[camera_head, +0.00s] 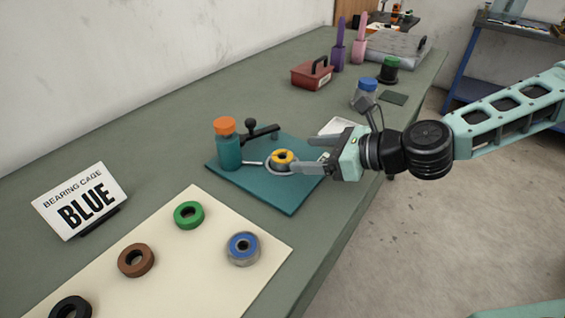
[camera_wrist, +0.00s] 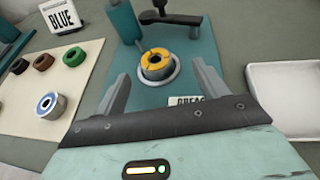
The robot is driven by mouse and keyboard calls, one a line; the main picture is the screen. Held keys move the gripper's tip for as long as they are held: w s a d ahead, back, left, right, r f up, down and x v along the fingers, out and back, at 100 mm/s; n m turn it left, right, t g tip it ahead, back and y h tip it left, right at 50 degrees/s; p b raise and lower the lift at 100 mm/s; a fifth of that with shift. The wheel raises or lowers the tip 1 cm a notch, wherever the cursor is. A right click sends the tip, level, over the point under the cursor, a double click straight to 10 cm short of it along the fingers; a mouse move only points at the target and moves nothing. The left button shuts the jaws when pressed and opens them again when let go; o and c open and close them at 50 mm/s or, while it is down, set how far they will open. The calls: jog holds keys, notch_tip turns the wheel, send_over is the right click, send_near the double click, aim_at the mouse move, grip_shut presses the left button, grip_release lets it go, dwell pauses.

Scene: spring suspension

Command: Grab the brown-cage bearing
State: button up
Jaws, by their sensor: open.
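The brown ring-shaped bearing (camera_head: 124,263) lies flat on the cream mat (camera_head: 195,285), between the green and black rings. It also shows small at the upper left of the wrist view (camera_wrist: 37,63). My gripper (camera_head: 309,154) is well away from it, over the teal mat (camera_head: 292,198). Its jaws are open and empty, pointing toward a yellow-topped bearing (camera_head: 283,155) seated in a grey ring-shaped holder. In the wrist view the yellow-topped bearing (camera_wrist: 155,55) shows between and beyond the two fingertips (camera_wrist: 160,70).
The cream mat also bears a green ring (camera_head: 181,214), a blue-caged bearing (camera_head: 233,254) and a black ring (camera_head: 60,308). A sign (camera_head: 81,200) reads "BEARING CAGE BLUE". A teal bottle with orange cap (camera_head: 229,151) and a black-handled tool (camera_head: 262,134) stand near the holder.

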aim_at(284, 157)
jog(key=shift+s+x, duration=0.2)
jog(key=shift+x, duration=1.2)
jog(key=shift+s+x, duration=0.15)
jog(key=shift+x, duration=1.25)
jog(key=shift+a+f, duration=0.1)
jog(key=shift+a, duration=0.05)
jog(key=c, duration=1.3)
